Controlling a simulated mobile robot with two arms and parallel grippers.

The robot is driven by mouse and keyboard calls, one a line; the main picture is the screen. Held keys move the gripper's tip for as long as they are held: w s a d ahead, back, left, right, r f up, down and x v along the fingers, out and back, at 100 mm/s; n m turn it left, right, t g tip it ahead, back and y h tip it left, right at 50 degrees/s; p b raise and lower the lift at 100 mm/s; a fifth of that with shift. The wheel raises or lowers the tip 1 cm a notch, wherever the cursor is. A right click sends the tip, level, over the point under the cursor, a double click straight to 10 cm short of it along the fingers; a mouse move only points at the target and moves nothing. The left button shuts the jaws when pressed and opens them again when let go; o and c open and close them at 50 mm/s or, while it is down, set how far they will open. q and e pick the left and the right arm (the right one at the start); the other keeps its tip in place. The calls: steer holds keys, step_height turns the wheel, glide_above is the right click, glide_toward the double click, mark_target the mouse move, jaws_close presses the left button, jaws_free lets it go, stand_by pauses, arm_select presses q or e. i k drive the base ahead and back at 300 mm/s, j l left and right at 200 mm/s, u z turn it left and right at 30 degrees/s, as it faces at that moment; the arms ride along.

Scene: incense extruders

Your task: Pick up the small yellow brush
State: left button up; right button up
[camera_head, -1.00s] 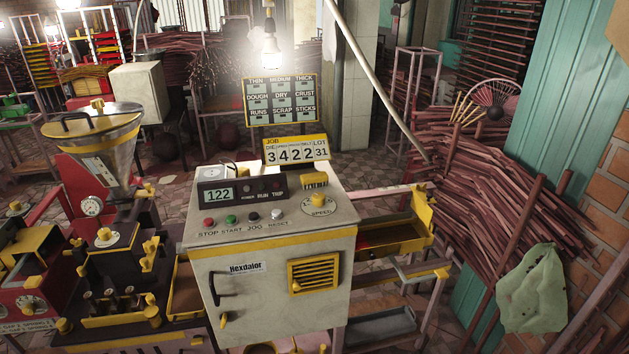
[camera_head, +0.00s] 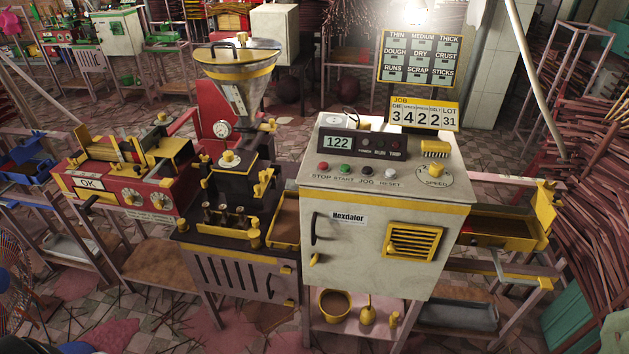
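A small yellow brush-like block (camera_head: 435,148) with dark bristle-like marks along its lower edge lies on top of the cream control cabinet (camera_head: 340,235). It sits toward the back right of the top, behind the speed knob (camera_head: 436,171) and below the job number sign (camera_head: 425,115). Nothing touches it from above. Neither of my grippers shows in this view.
The cabinet top also carries a display box (camera_head: 362,143) and a row of buttons. A hopper machine (camera_head: 236,90) stands to the left, with a red machine (camera_head: 130,190) beyond it. A yellow-edged tray (camera_head: 500,229) juts out at right. Bundled sticks fill the far right.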

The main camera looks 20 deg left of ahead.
mark_target(431, 147)
steer(key=i+l, duration=0.15)
steer(key=l, duration=0.25)
steer(key=i+l, duration=0.2)
steer(key=l, duration=0.15)
steer(key=i+l, duration=0.15)
steer(key=l, duration=0.25)
steer(key=i+l, duration=0.15)
steer(key=l, duration=0.2)
